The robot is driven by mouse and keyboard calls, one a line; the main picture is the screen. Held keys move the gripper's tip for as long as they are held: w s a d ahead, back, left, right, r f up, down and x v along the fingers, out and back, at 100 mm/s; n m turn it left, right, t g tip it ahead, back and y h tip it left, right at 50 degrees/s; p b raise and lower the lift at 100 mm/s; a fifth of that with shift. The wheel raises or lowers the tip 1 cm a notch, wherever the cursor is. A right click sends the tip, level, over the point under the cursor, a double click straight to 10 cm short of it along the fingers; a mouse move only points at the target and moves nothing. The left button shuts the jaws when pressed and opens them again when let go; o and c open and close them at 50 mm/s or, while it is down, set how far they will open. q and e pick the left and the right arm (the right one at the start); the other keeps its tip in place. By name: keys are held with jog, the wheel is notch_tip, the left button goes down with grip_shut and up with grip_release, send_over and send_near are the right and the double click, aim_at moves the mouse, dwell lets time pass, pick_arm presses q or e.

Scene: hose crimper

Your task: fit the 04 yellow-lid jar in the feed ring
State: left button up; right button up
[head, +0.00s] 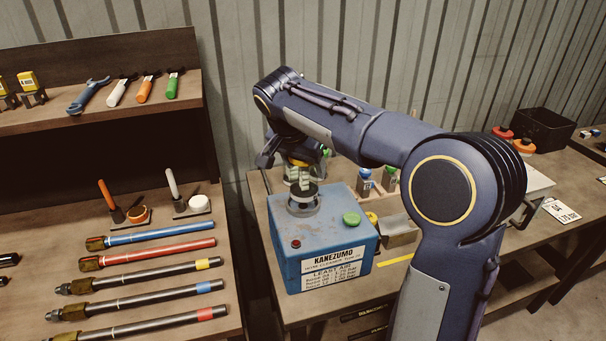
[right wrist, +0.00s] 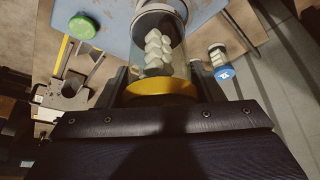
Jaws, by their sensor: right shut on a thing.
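The yellow-lid jar is in my right gripper (head: 299,160), which is shut on it. In the right wrist view, the yellow lid (right wrist: 160,88) sits between the fingers and the clear body (right wrist: 158,52) holds several pale pellets. In the head view, the jar (head: 298,176) is upright over the feed ring (head: 303,207) on top of the blue machine (head: 322,264). The jar's base is at or just above the ring; I cannot tell whether it is inside. My arm hides part of the lid. My left gripper is out of view.
The machine has a green button (head: 352,219) and a red one (head: 296,244). A blue-lid jar (head: 365,183) and a green-lid jar (head: 391,178) stand just right of it. A black bin (head: 543,131) is at the back right. The left bench (head: 35,225) holds several hoses and tools.

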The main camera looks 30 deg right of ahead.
aim_at(303, 178)
jog(key=shift+w+d+f, duration=0.2)
jog(key=shift+w+f, duration=0.25)
jog(key=shift+f, duration=0.1)
jog(key=f, duration=0.1)
jog(key=f+p, duration=0.1)
jog(key=f, duration=0.1)
jog(key=shift+w+d, duration=0.15)
jog(key=shift+w, duration=0.2)
jog(key=shift+f, duration=0.45)
jog(key=shift+f, duration=0.15)
jog(key=o, duration=1.1)
